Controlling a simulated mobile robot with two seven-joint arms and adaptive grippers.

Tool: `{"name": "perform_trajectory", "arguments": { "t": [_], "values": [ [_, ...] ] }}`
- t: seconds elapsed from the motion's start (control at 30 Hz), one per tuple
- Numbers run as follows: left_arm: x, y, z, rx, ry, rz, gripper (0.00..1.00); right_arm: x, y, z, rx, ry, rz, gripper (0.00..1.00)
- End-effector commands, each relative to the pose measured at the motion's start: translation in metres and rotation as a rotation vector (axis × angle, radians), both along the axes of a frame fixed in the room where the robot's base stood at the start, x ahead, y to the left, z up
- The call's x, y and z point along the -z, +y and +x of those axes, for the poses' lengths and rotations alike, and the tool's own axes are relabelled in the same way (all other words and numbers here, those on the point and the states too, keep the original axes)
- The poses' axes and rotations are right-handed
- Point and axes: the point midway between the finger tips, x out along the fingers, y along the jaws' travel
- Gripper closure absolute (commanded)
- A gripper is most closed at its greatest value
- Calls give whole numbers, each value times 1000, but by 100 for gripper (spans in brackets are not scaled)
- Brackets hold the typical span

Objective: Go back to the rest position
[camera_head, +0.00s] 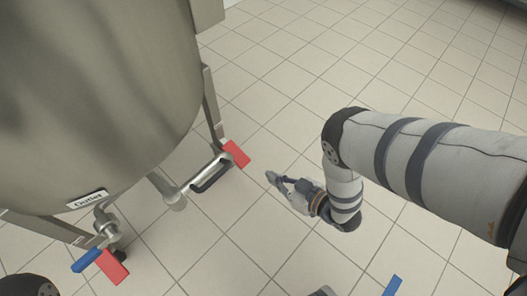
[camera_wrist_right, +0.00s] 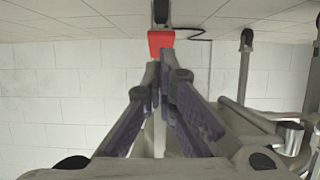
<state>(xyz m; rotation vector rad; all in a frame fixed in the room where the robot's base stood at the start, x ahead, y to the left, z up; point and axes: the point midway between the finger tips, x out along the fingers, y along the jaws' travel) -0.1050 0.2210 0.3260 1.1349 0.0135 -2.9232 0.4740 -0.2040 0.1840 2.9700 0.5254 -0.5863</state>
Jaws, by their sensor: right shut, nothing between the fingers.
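My right gripper (camera_head: 272,179) is shut and empty in the head view. It hangs over the tiled floor, to the right of the steel tank (camera_head: 95,90), and points left toward it. The right wrist view shows the same gripper (camera_wrist_right: 158,75) with its fingers together at the tips. A red block (camera_wrist_right: 161,42) shows just beyond the fingertips there; I cannot tell how far off it is. My left gripper is not in view.
Tiled floor (camera_head: 270,85) is open behind and around my right gripper.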

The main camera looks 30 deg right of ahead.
Motion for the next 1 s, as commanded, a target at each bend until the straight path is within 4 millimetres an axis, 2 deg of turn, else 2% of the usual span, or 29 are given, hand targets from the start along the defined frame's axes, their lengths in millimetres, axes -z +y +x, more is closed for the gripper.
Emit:
{"name": "perform_trajectory", "arguments": {
  "t": [0.13, 0.6, 0.67, 0.77, 0.87, 0.9, 0.97, 1.0],
  "values": [
    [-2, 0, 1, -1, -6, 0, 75, 1, -4, -12, 0, -1, 0, 100],
    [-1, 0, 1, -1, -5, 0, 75, 2, -5, -13, 0, -1, 0, 100],
    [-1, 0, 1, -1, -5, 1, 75, 5, -6, -18, 5, 19, -2, 100],
    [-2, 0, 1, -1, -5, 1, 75, 29, -11, -58, 45, 178, -29, 100],
    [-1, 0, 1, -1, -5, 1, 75, 60, -19, -144, 113, 477, -80, 100],
    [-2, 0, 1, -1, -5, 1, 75, 67, -21, -185, 136, 607, -101, 100],
    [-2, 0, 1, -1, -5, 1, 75, 68, -24, -245, 167, 794, -132, 100],
    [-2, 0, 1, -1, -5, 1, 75, 64, -25, -285, 184, 916, -152, 100]
  ]
}}
